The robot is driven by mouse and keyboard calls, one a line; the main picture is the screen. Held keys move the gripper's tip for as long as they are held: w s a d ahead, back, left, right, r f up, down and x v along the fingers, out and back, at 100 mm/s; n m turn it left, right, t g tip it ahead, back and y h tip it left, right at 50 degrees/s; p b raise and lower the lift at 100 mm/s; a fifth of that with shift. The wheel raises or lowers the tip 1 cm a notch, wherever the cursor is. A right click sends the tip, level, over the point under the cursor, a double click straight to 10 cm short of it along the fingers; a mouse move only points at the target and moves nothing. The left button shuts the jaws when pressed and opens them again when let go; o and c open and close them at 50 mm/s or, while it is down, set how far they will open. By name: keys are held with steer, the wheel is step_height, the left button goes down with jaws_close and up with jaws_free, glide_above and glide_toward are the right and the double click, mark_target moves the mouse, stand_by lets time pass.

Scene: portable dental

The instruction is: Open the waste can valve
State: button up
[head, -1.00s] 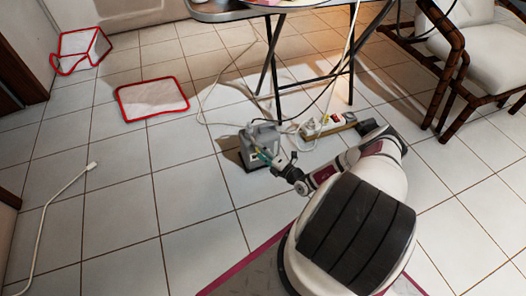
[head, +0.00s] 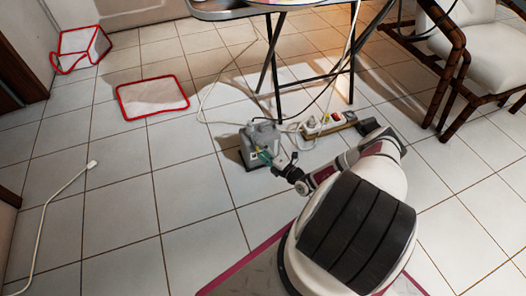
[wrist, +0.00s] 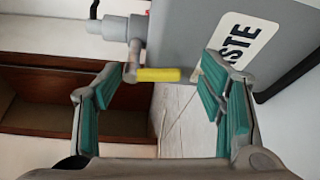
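The grey waste can (head: 262,138) stands on the tiled floor under the folding table. In the wrist view the can (wrist: 190,35) fills the top, with a white label reading "STE". Its valve has a yellow handle (wrist: 158,75) pointing right from a grey stem (wrist: 134,55), beside a light grey pipe (wrist: 105,27). My gripper (wrist: 165,90) is open, with teal pads on both sides of the handle. The handle lies between the fingers near their tips, close to the left one; I cannot tell if they touch. In the head view my gripper (head: 270,158) is at the can's front.
A power strip (head: 328,124) with plugs and cables lies right of the can. The folding table's legs (head: 272,65) stand behind it. A red-edged white mat (head: 152,97) and a white cable (head: 62,192) lie left. Chairs (head: 470,55) stand at the right.

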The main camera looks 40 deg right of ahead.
steer(key=shift+a+r, duration=0.1)
steer(key=s+d, duration=0.1)
steer(key=s, duration=1.1)
steer(key=shift+r, duration=0.35)
steer(key=shift+w+d, duration=0.1)
steer(key=shift+d, duration=0.05)
